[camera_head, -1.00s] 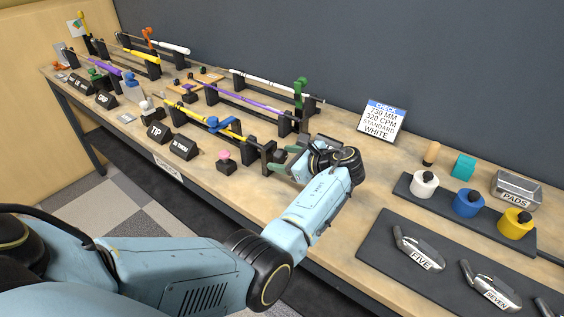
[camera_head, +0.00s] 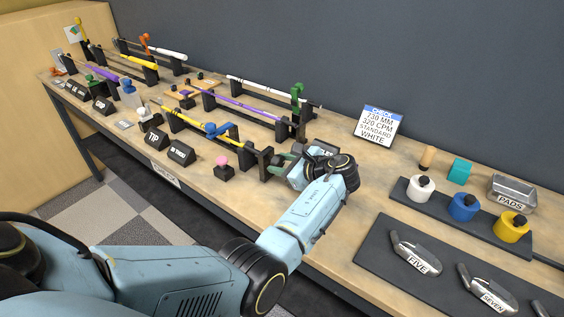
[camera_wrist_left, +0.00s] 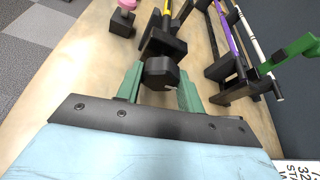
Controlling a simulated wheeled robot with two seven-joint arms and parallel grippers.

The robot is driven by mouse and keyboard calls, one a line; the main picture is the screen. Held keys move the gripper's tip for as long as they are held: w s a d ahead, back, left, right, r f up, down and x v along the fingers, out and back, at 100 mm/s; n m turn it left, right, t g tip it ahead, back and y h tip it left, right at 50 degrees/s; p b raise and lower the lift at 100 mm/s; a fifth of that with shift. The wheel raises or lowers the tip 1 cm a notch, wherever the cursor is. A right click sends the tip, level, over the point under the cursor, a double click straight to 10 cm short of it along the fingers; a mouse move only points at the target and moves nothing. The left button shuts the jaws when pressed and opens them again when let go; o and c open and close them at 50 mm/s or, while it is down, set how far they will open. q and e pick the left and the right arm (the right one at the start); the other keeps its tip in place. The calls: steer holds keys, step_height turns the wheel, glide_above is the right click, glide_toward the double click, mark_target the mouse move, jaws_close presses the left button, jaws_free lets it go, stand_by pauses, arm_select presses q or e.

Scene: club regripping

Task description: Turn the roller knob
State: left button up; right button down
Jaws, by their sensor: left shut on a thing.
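The roller knob (camera_wrist_left: 160,73) is a dark faceted knob at the end of the stand that bears the yellow shaft (camera_head: 190,122). In the left wrist view it sits between the two green fingers of my left gripper (camera_wrist_left: 159,86), which is shut on it. In the head view my left gripper (camera_head: 284,165) reaches the right end of this stand, and the knob is mostly hidden by the fingers and stand. A blue clamp (camera_head: 217,130) sits on the yellow shaft. My right gripper is not in view.
A pink-topped black block (camera_head: 222,170) stands in front of the stand. Behind are racks with a purple shaft (camera_head: 240,108) and a white shaft (camera_head: 262,88). A spec card (camera_head: 379,126) stands behind my wrist. To the right lie tape rolls (camera_head: 464,206) and club heads (camera_head: 414,254).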

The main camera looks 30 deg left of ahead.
arm_select(q)
steer(key=shift+s+n+t+p, duration=0.1)
steer(key=shift+n+t+p, duration=0.3)
steer(key=shift+n, duration=0.1)
steer(key=shift+n+t, duration=0.3)
steer(key=shift+n, duration=0.2)
steer(key=shift+f+n+t, duration=0.15)
steer(key=shift+n+t, duration=0.35)
steer(key=shift+n, duration=0.3)
steer(key=shift+n+t+y, duration=0.3)
steer(key=shift+n, duration=0.3)
steer(key=o, duration=1)
